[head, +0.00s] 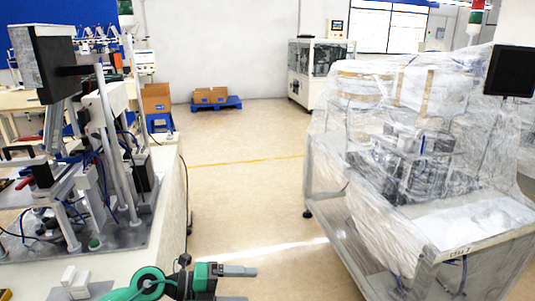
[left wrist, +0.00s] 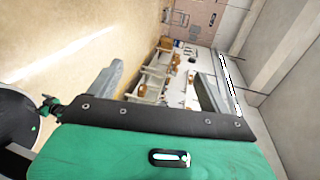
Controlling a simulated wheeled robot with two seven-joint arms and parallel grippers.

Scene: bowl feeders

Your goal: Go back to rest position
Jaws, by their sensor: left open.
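My left gripper (head: 240,284) is at the bottom middle of the head view, on a green and black arm. Its two grey fingers point right and are apart, with nothing between them. It is over the floor, just right of the workbench edge. In the left wrist view, the two fingers of the left gripper (left wrist: 159,70) stand wide apart and empty, with the room behind them. My right gripper is not in view.
A workbench (head: 140,262) with a metal fixture machine (head: 105,150) stands at the left. A plastic-wrapped machine (head: 420,150) on a metal frame stands at the right. Clear floor (head: 245,195) lies between them. Cardboard boxes (head: 211,95) sit far back.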

